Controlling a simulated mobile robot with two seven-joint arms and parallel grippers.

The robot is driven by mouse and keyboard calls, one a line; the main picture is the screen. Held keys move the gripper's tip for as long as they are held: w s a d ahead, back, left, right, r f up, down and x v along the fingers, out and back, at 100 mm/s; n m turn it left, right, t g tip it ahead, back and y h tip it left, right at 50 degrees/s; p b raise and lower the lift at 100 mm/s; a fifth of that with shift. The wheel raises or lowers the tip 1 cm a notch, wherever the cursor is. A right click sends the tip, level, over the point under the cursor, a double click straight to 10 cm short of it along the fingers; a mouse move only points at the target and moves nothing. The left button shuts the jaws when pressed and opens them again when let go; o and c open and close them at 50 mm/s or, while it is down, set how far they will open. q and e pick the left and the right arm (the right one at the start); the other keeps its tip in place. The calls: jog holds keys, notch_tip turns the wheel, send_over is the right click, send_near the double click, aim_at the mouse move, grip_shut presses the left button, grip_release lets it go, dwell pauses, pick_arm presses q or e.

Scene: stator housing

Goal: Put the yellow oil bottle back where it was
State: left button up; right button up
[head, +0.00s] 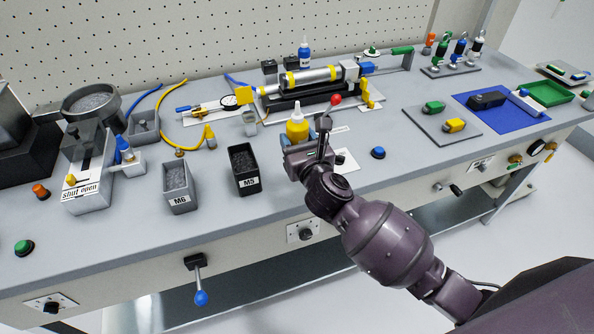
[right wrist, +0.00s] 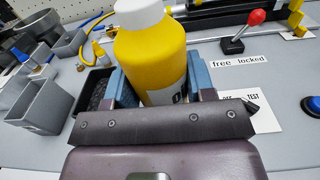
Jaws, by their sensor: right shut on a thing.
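The yellow oil bottle (head: 297,127) with a white nozzle cap stands upright near the middle of the bench in the head view. My right gripper (head: 296,143) is shut on it from the front. In the right wrist view the bottle (right wrist: 152,60) fills the space between the two blue-grey fingers of the right gripper (right wrist: 158,88). Its base is hidden behind the gripper, so I cannot tell whether it touches the bench. My left gripper is not in view.
The M5 bin (head: 243,170) and M6 bin (head: 179,188) stand left of the bottle. A red-knobbed lever (head: 335,100) stands close behind, right of the bottle. A blue button (head: 378,152) is to the right. A clamped cylinder fixture (head: 315,78) lies behind.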

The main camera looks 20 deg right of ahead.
notch_tip(320, 180, down, 4)
jog(key=shift+f+b, duration=0.2)
jog(key=shift+b, duration=0.4)
jog(key=shift+f, duration=0.4)
notch_tip(320, 180, down, 4)
jog(key=shift+r+b, duration=0.25)
jog(key=shift+b, duration=0.6)
jog(key=shift+f, duration=0.15)
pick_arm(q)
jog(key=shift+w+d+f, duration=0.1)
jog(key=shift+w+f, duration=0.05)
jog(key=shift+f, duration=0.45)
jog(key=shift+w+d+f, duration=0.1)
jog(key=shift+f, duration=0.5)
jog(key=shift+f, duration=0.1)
pick_arm(e)
jog(key=shift+f, duration=0.1)
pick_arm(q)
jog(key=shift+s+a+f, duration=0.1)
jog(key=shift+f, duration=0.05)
pick_arm(e)
jog(key=o, duration=0.7)
